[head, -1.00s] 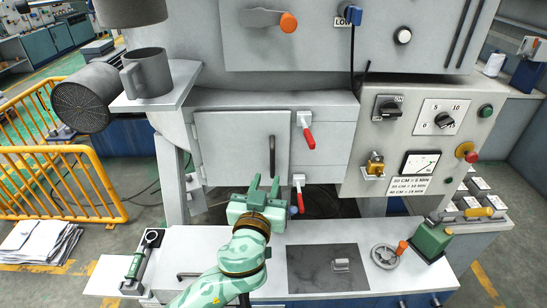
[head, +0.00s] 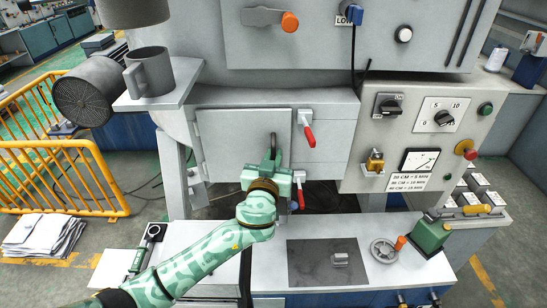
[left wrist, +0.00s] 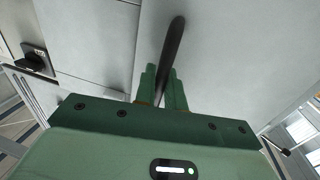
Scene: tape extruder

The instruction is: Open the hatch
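The hatch (head: 230,145) is a grey square door on the front of the machine. It looks closed, flush with the panel around it. Its black upright handle (head: 273,141) is near its right edge. My left gripper (head: 269,163) is at the lower part of this handle. In the left wrist view the fingers (left wrist: 162,88) are close together, one on each side of the black handle (left wrist: 174,48), and look shut on it. The gripper hides the handle's lower end and the hatch's lower right corner. My right gripper is not in view.
Two red-handled levers (head: 308,134) (head: 302,197) are right of the hatch, the lower one close beside my gripper. A shelf (head: 187,85) with a grey mug (head: 149,72) juts out at upper left. A worktable (head: 205,240) lies below. A yellow railing (head: 62,178) stands left.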

